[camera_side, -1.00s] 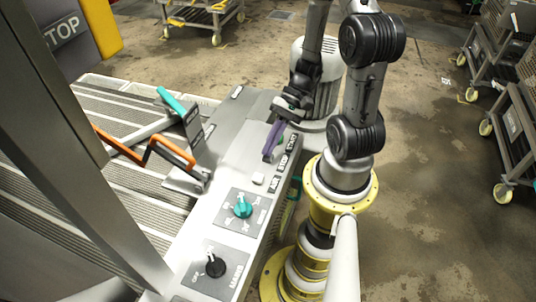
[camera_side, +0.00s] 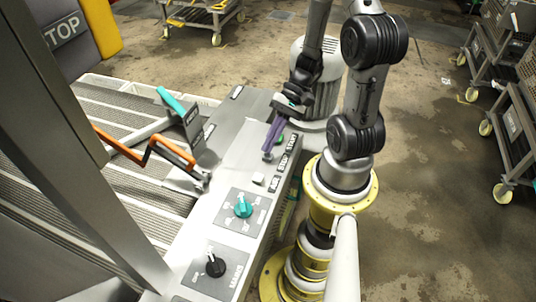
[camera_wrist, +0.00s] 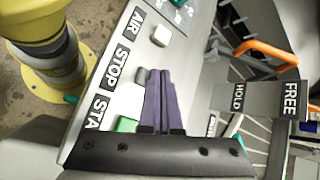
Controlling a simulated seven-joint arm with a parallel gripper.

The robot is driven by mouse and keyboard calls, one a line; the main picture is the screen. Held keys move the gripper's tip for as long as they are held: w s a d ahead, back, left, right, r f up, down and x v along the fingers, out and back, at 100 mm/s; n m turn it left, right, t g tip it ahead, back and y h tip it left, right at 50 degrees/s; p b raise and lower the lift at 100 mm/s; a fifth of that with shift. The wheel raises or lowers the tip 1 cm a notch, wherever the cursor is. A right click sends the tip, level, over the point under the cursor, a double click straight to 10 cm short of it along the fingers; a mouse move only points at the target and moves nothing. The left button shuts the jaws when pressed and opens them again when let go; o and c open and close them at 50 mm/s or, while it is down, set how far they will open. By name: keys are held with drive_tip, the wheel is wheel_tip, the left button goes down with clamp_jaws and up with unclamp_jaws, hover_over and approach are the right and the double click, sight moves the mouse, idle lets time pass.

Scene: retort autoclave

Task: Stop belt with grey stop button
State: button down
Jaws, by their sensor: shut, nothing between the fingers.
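The grey stop button (camera_wrist: 141,76) sits beside the STOP label (camera_wrist: 118,65) on the panel, partly hidden by my fingers in the wrist view. In the side view the grey button (camera_side: 267,156) shows just below my fingertips. My gripper (camera_side: 269,149) has purple fingers, shut together and empty, pointing down at the panel. In the wrist view my gripper's tips (camera_wrist: 160,72) are right next to the grey button; I cannot tell whether they touch it. The belt (camera_side: 125,152) lies left of the panel.
A white button (camera_wrist: 160,35) by the AIR label and a green button (camera_wrist: 125,124) by the START label flank the grey one. A teal knob (camera_side: 243,206) and a black knob (camera_side: 215,266) are nearer. An orange handle (camera_side: 172,150) stands left of the panel.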

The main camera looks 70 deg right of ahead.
drive_tip(key=shift+r, duration=0.25)
drive_tip(key=shift+r, duration=2.4)
drive_tip(key=shift+a, duration=0.1)
drive_tip(key=shift+w+a, duration=0.1)
drive_tip(key=shift+a, duration=0.1)
drive_tip(key=s+a+r+n+t+h, duration=0.1)
drive_tip(key=a+r+n+h, duration=0.1)
drive_tip(key=r+n+h, duration=0.2)
drive_tip(key=s+a+r+n+t+h, duration=0.1)
drive_tip(key=s+a+r+n+h, duration=0.1)
drive_tip(key=r+n, duration=0.6)
wheel_tip(320, 180, up, 4)
drive_tip(key=a+h, duration=0.1)
drive_tip(key=h, duration=0.1)
drive_tip(key=shift+r+n+t+h, duration=0.15)
drive_tip(key=shift+n+t+h, duration=0.15)
drive_tip(key=shift+t+h, duration=0.1)
drive_tip(key=shift+s+a, duration=0.1)
